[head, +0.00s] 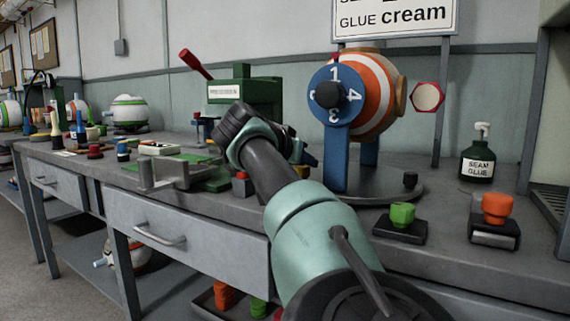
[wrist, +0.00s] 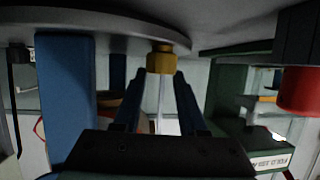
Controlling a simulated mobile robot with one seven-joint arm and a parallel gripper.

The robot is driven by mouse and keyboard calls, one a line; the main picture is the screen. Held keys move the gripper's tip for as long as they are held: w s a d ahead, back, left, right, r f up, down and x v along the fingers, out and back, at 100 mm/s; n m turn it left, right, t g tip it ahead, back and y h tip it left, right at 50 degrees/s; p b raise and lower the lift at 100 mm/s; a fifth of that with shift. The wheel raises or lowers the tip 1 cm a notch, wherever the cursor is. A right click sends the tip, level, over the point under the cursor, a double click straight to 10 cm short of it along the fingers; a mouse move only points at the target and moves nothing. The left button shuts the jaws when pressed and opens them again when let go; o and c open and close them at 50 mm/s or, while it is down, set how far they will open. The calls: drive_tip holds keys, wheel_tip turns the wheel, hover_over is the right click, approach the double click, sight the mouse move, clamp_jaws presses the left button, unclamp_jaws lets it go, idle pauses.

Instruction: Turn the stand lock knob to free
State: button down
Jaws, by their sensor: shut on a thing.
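The stand has blue posts (head: 335,160) on a round grey base plate (head: 385,195) and holds an orange-and-white striped ball (head: 375,95) behind a blue numbered dial (head: 325,75). In the wrist view, which looks upside down, a brass-yellow knob (wrist: 160,60) sits at the base plate's rim (wrist: 110,22), close to a blue post (wrist: 65,95). My gripper (wrist: 160,75) is shut on this knob, one dark finger on each side. I cannot read any lock marking.
A green press (head: 245,95) with a red-handled lever stands left of the stand. A grey vice-like fixture (head: 175,175) is at the bench's front left.

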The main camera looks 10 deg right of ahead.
drive_tip(key=shift+s+f+n+y, duration=0.1)
drive_tip(key=shift+s+n+y, duration=0.05)
drive_tip(key=shift+n+y, duration=0.25)
drive_tip(key=shift+s+f+n+t+y+p, duration=0.1)
drive_tip(key=shift+f+n+t+y+p, duration=0.05)
drive_tip(key=shift+n+t+y+p, duration=0.2)
drive_tip(key=shift+s+f+n+y+p, duration=0.15)
drive_tip(key=shift+n+y+p, duration=0.65)
drive_tip(key=shift+p, duration=0.4)
drive_tip(key=shift+f+t+y, duration=0.25)
drive_tip(key=shift+f, duration=0.15)
drive_tip(key=c, duration=0.5)
unclamp_jaws()
drive_tip(key=shift+o, duration=0.3)
drive_tip(key=shift+r, duration=0.2)
drive_tip(key=shift+r, duration=0.1)
